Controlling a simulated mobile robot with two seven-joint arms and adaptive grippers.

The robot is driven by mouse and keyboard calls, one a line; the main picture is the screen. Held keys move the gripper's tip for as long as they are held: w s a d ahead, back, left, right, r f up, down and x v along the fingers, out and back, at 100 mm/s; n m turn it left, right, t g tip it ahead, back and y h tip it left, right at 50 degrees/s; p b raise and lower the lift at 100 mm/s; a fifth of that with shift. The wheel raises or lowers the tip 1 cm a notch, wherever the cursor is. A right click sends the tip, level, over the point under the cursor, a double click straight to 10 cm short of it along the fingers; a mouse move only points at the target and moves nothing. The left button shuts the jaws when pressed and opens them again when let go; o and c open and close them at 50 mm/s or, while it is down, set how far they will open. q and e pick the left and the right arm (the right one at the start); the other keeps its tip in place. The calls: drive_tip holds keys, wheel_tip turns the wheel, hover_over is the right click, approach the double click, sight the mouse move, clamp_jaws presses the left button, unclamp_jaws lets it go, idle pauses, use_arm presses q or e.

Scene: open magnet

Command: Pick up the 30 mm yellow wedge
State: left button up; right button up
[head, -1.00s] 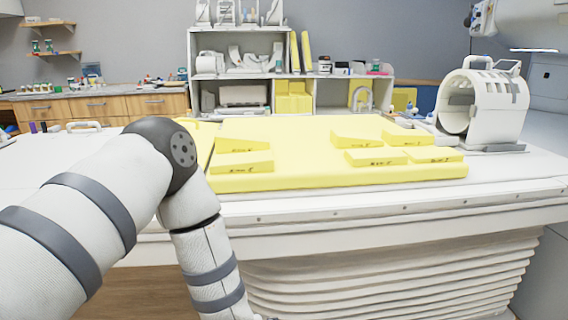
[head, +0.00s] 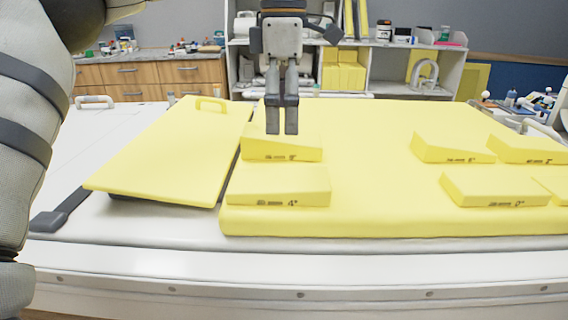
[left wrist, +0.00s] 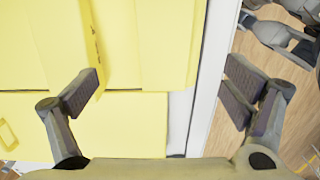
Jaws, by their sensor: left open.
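Several yellow wedges lie on a yellow pad (head: 400,118); their printed labels are too small to read, so I cannot tell which is the 30 mm one. Two are at left, a rear one (head: 282,149) and a front one (head: 278,186). The others are at right, including one at the rear (head: 453,148) and one in front (head: 495,188). My left gripper (head: 281,130) points down, its tips overlapping the rear left wedge in the head view. In the left wrist view the left gripper (left wrist: 165,92) is open and empty, with yellow foam below. My right gripper is out of view.
A yellow handled panel (head: 170,160) lies left of the wedges. The white table edge (head: 300,275) runs along the front. A shelf unit (head: 385,65) stands behind. The pad's middle, between the wedge groups, is clear.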

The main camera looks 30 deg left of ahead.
sight(282, 178)
use_arm(q)
drive_tip(key=f, duration=1.1)
drive_tip(key=shift+s+d+f, duration=0.15)
drive_tip(key=shift+s+f, duration=0.2)
drive_tip(key=shift+s, duration=0.05)
drive_tip(key=c, duration=1)
